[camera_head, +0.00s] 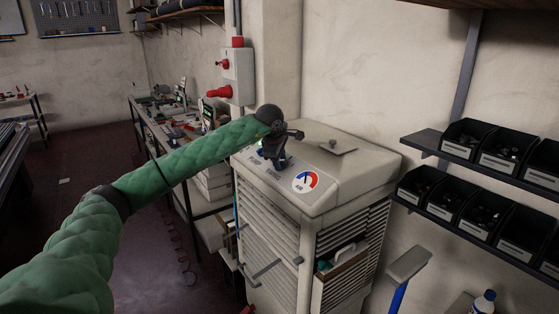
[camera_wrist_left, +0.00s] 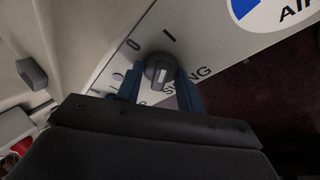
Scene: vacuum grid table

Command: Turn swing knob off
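The swing knob (camera_wrist_left: 159,71) is a small round dark grey knob with a raised grip on a pale panel. The word SWING is printed beside it, with the marks 0 and I above it in the left wrist view. My left gripper (camera_wrist_left: 160,86) has its two blue fingers on either side of the knob, with narrow gaps that suggest it is open; contact is not clear. In the head view my left gripper (camera_head: 273,160) is at the sloped front panel of the beige machine (camera_head: 335,205) and hides the knob. My right gripper is out of view.
A red, white and blue AIR gauge (camera_head: 306,182) is on the panel right of my gripper. A red-buttoned switch box (camera_head: 237,76) is on the wall behind. Shelves with black bins (camera_head: 497,196) are at the right. A cluttered bench (camera_head: 165,128) stands behind my left arm.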

